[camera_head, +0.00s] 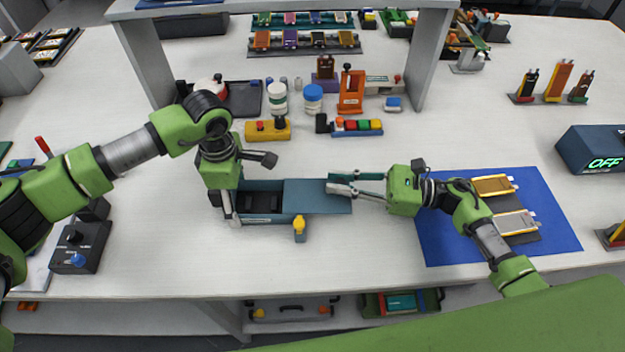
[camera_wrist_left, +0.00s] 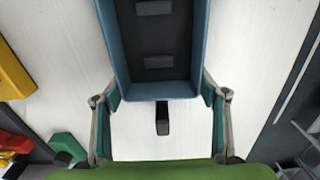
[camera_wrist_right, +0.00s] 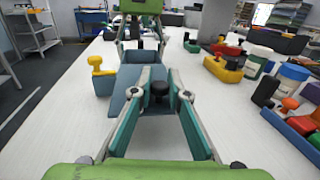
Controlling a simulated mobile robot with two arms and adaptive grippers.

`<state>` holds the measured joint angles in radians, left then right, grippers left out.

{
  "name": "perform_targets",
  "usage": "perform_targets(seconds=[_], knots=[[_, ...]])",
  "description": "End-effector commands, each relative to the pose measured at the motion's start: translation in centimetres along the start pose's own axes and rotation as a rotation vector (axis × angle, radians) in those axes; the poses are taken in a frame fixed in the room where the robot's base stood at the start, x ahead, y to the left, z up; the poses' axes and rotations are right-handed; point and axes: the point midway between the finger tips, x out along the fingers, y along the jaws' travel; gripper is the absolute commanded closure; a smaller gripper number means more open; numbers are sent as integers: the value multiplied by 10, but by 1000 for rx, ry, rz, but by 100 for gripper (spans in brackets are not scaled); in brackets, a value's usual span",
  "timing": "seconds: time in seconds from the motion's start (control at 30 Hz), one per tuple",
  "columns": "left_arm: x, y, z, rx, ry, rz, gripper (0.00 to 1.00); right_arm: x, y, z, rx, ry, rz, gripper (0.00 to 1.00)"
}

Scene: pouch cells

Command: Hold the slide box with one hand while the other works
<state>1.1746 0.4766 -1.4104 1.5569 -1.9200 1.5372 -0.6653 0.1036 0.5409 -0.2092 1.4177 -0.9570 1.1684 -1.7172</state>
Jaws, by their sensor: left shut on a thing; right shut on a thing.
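The slide box (camera_head: 247,215) is a long blue-teal box at the middle of the table. Its flat blue lid (camera_head: 312,197) is slid to the right, so the box's left part stands open. Inside, a dark floor with two grey blocks shows in the left wrist view (camera_wrist_left: 154,33). My left gripper (camera_head: 231,198) is shut across the box's left end, one finger on each long side wall. My right gripper (camera_head: 333,182) is shut on a black knob (camera_wrist_right: 159,90) on the lid, near its right end. The knob is hidden in the head view.
A yellow-topped stamp-like piece (camera_head: 299,227) stands just in front of the box. Behind are a yellow block (camera_head: 268,131) and a blue tray of coloured pieces (camera_head: 356,127). A blue mat (camera_head: 551,222) with two flat cells lies right. Table between box and mat is clear.

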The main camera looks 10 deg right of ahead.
Motion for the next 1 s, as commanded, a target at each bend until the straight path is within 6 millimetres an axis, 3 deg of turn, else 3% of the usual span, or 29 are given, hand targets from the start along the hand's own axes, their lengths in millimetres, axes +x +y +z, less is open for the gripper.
perform_targets(seconds=[0.37,0.4,0.47,0.83,1.0], knots=[[0,0,-2,0,4,-1,62,-8,-2,0,-1,1,-3,100],[0,0,-2,0,4,-1,62,-8,-2,0,-1,1,-3,77],[0,0,-2,0,4,-1,62,-8,-2,0,-1,1,-3,67],[0,0,-1,0,3,-1,62,-10,-2,0,-1,1,-2,67],[0,0,-1,0,2,-1,62,-33,-2,-1,0,4,-3,67]])
